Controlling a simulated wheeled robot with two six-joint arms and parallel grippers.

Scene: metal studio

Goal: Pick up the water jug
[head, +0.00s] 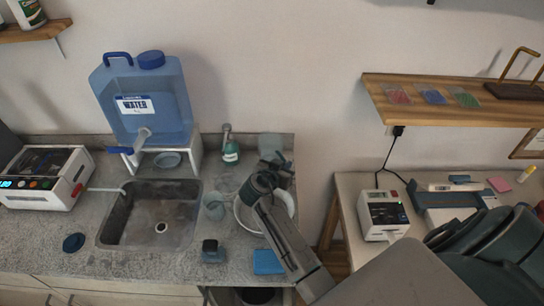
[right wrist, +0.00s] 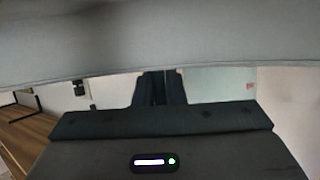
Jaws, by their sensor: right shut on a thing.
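A big blue water jug (head: 170,95) with a white "WATER" label, a blue cap and a spigot stands upright on a white stand (head: 188,155) behind the sink. My right gripper (head: 277,160) is well to the right of it, over the back right of the counter. It is shut on a pale, see-through vessel (head: 270,142), which is small and partly hidden by the fingers. In the right wrist view the fingers (right wrist: 160,88) are close together, with a pale greenish surface beside them. My left gripper is not in view.
The sink (head: 150,225) lies in front of the stand. A white bowl (head: 248,218), a clear glass (head: 213,206), a green bottle (head: 230,150) and a blue sponge (head: 267,262) are near my right arm. A wooden shelf (head: 460,108) is at the right.

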